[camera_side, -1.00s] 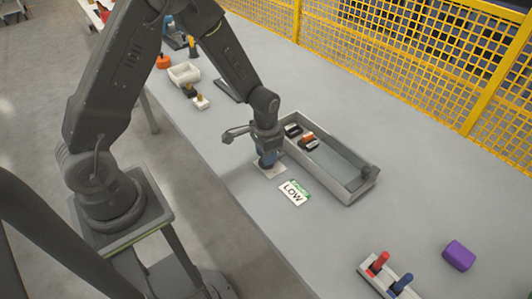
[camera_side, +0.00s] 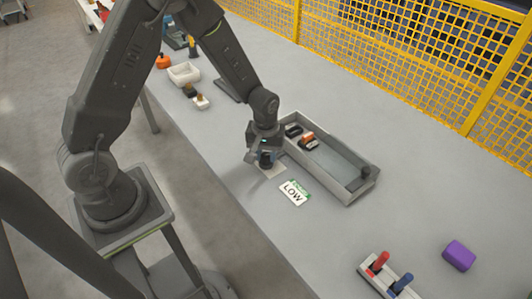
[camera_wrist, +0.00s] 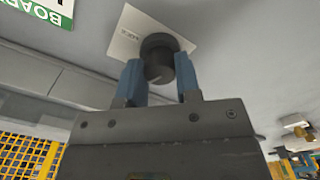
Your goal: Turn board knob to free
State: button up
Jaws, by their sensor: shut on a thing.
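The board knob (camera_wrist: 158,60) is a dark round knob on a pale square plate (camera_wrist: 124,44) with small lettering too small to read. In the wrist view my gripper (camera_wrist: 158,78) has its blue fingers on either side of the knob, shut on it. In the side view my gripper (camera_side: 266,160) hides most of the knob, and the plate (camera_side: 273,173) shows below it. A white and green card (camera_side: 294,192) reading LOW lies in front of the plate; its green part also shows in the wrist view (camera_wrist: 45,10), reading BOARD.
A long grey tray (camera_side: 347,197) with several small dark and orange items stands close behind my gripper. A rack with a red and a blue handle (camera_side: 390,276) and a purple block (camera_side: 459,255) lie at lower right. A yellow mesh fence (camera_side: 420,60) bounds the back.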

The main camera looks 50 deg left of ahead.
aim_at(265, 155)
jog(key=shift+n, duration=1.9)
jog(key=o, duration=0.9)
jog(key=shift+o, duration=0.2)
notch_tip(265, 155, up, 14)
jog(key=shift+s, duration=0.15)
